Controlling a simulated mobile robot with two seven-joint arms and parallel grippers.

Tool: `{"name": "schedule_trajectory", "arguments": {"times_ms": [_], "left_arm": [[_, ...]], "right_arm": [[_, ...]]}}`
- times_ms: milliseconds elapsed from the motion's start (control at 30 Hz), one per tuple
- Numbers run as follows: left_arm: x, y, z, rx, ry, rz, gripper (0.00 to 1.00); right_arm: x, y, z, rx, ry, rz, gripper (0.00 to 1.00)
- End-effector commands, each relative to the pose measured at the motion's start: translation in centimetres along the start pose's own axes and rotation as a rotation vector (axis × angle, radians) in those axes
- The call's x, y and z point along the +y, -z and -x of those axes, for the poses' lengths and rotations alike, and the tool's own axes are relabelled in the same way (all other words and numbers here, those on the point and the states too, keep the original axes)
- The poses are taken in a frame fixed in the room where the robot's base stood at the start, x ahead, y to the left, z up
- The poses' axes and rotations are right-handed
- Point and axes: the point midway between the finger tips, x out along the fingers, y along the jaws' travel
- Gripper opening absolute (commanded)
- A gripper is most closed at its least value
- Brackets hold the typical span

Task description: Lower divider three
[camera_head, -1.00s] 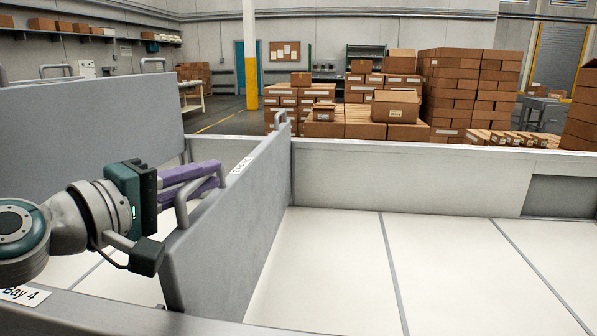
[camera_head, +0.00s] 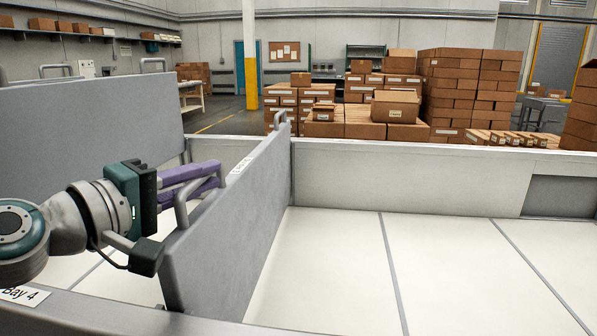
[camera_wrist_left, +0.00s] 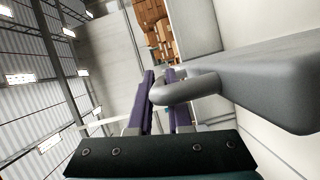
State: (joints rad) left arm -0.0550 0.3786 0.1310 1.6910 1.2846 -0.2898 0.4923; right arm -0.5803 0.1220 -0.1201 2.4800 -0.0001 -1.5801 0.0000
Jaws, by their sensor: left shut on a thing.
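A grey divider panel (camera_head: 235,225) with a label on its top edge stands upright in the middle of the head view. It has a grey loop handle (camera_head: 182,205) at its near end and another (camera_head: 280,120) at its far end. My left gripper (camera_head: 218,175) has purple fingers and is at the near handle. In the left wrist view the gripper (camera_wrist_left: 163,80) is shut on this handle (camera_wrist_left: 185,91), which passes between its fingers. The label is too small to read surely. My right gripper is not in view.
Another grey divider (camera_head: 90,120) stands to the left. A low wall (camera_head: 400,178) closes the back of the bays. The white floor (camera_head: 335,265) right of the held divider is clear. A "Bay 4" label (camera_head: 22,295) is on the front edge. Stacked cartons (camera_head: 345,125) stand beyond the wall.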

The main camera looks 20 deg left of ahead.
Motion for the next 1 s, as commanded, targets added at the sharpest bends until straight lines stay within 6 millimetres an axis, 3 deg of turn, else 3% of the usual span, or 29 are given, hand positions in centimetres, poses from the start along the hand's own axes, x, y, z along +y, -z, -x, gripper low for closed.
{"name": "schedule_trajectory", "arguments": {"times_ms": [233, 500, 833, 867, 1000], "left_arm": [[-0.4, -0.1, -0.1, 0.001, -0.004, 0.000, 0.00], [-4.0, -0.7, -0.3, 0.001, -0.003, 0.000, 0.00], [-4.2, -0.8, -0.3, -0.001, 0.006, -0.001, 0.00], [-4.2, -0.8, -0.3, -0.001, 0.007, -0.001, 0.21], [-4.2, -0.8, -0.3, -0.002, 0.006, 0.000, 0.36]], "right_arm": [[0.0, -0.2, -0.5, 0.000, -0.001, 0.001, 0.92], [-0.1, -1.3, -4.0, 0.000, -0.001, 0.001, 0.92], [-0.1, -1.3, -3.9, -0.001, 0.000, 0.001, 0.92], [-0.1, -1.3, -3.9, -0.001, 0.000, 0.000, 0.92], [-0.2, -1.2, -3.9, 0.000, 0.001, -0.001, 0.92]]}}
